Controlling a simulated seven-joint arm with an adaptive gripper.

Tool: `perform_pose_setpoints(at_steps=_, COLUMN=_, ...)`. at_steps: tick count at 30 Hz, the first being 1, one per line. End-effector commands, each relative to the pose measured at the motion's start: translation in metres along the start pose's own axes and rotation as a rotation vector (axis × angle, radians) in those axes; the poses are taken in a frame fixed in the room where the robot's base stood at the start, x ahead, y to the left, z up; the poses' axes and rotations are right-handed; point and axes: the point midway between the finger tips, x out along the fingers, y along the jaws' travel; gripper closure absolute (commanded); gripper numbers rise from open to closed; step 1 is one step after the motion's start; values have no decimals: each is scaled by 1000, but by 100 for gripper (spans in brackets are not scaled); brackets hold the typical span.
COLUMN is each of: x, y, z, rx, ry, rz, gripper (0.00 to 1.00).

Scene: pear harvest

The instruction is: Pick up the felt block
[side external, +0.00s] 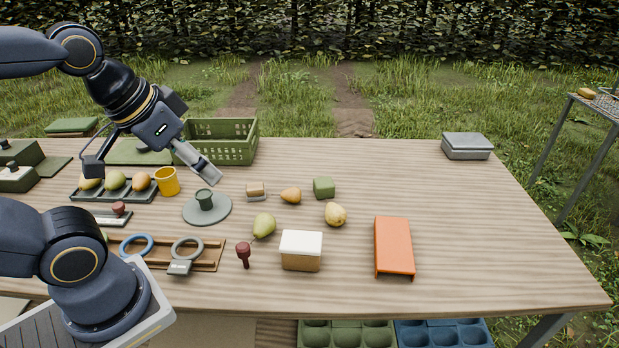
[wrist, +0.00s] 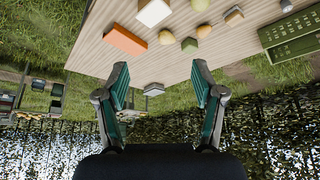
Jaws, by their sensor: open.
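A small green cube with rounded edges (side external: 324,187), which looks like the felt block, sits on the wooden table right of the middle. It also shows in the wrist view (wrist: 189,45), near the table edge. My gripper (side external: 152,172) is open and empty. It is raised above the left part of the table, well left of the cube. In the wrist view, the two teal-padded fingers (wrist: 160,68) are spread wide with nothing between them.
Near the cube lie an orange-yellow pear (side external: 291,196), a yellow pear (side external: 336,215) and a small tan block (side external: 255,189). A white-lidded box (side external: 301,251) and an orange cover (side external: 394,246) stand in front. A green crate (side external: 252,143) is behind. The table's right side is mostly clear.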

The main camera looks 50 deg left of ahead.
Motion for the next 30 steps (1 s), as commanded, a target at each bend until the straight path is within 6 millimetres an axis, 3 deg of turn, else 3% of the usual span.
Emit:
perform_pose_setpoints(at_steps=11, x=0, y=0, z=0, rx=8, ry=0, rz=0, gripper=21)
perform_pose_setpoints(at_steps=15, x=-2, y=0, z=-1, rx=113, ry=-1, rz=-1, gripper=21)
perform_pose_setpoints(at_steps=17, x=-15, y=0, z=-17, rx=201, ry=34, rz=-6, gripper=21)
perform_pose_setpoints(at_steps=19, x=-28, y=-2, z=-44, rx=319, ry=53, rz=-17, gripper=21)
perform_pose_setpoints(at_steps=23, x=-34, y=-13, z=-96, rx=478, ry=30, rz=-45, gripper=21)
perform_pose_setpoints(at_steps=26, x=-27, y=-27, z=-134, rx=570, ry=-8, rz=-59, gripper=21)
perform_pose_setpoints(at_steps=30, x=4, y=-61, z=-188, rx=677, ry=-85, rz=-65, gripper=21)
